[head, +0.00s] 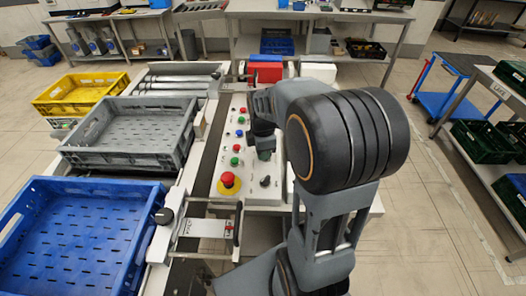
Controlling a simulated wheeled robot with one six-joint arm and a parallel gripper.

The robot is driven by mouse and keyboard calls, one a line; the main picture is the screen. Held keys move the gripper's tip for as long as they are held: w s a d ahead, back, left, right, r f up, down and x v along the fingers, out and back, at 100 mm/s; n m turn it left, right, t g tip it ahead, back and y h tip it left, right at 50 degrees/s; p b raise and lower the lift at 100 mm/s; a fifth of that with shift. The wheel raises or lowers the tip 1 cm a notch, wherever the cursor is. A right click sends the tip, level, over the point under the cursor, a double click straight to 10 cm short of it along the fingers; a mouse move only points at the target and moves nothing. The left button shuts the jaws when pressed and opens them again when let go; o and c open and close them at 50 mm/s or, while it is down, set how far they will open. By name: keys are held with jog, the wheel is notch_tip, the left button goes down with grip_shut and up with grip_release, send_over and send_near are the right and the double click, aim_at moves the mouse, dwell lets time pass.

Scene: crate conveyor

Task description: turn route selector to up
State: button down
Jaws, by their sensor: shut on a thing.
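A white control panel (238,165) stands in the middle, beside the conveyor, with a column of red, blue and green buttons on its left side. My gripper (263,155) points down over the panel's right side and is shut on the route selector. The gripper and arm hide the selector, so I cannot tell which way it points. A small black rotary knob (265,181) shows just in front of the gripper. A red emergency stop (228,180) on a yellow base sits at the panel's front left.
A blue crate (120,190), a grey crate (120,165) and a yellow crate (60,108) are at the left. A lever assembly (208,227) stands in front of the panel. A blue cart (440,98) and green-crate shelf are at the right, beyond open floor.

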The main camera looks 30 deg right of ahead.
jog(key=m, duration=0.6)
jog(key=shift+w+d, duration=0.15)
jog(key=shift+w, duration=0.1)
jog(key=m, duration=0.5)
jog(key=shift+w+d+m, duration=0.1)
jog(key=shift+d+m, duration=0.1)
jog(key=shift+m, duration=0.5)
jog(key=c, duration=1.2)
grip_release()
jog(key=shift+r, duration=0.1)
notch_tip(320, 180, up, 14)
jog(key=shift+f+p, duration=0.2)
jog(key=shift+p, duration=0.2)
